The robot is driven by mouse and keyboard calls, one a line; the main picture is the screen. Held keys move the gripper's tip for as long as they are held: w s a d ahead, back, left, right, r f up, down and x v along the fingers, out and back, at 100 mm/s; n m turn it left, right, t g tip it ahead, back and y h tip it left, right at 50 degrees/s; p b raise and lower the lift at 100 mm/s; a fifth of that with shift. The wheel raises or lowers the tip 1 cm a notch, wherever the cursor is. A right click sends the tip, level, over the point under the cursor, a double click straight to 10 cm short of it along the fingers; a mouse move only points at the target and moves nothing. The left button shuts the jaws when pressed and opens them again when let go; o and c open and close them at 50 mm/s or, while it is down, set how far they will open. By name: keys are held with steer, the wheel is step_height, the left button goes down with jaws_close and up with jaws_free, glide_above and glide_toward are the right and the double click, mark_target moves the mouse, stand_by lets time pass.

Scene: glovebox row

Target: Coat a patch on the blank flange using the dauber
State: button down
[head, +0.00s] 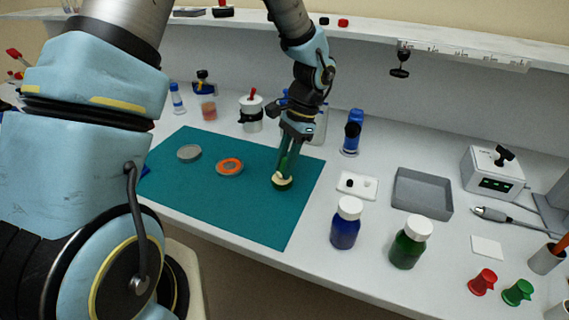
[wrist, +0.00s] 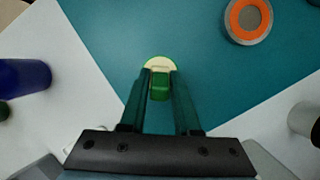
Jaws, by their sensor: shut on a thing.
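My gripper (wrist: 159,92) points down over the teal mat (head: 270,222), near its right side. It is shut on the green grip of what looks like the dauber (wrist: 159,86); a pale round part shows beyond the fingertips, and in the head view it (head: 282,182) appears at or just above the mat. Contact cannot be told. A plain grey disc (head: 189,153), perhaps the blank flange, lies on the mat to the left. A grey disc with an orange ring (head: 229,166) lies between them; it also shows in the wrist view (wrist: 247,18).
A blue bottle (head: 345,228) and a green bottle (head: 408,248) with white caps stand right of the mat. A white pot (head: 251,114) stands behind the mat. The mat's front is clear.

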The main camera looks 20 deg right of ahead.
mark_target(284, 159)
steer(key=shift+r+p, duration=2.9)
steer(key=shift+r, duration=0.6)
steer(key=shift+f, duration=0.1)
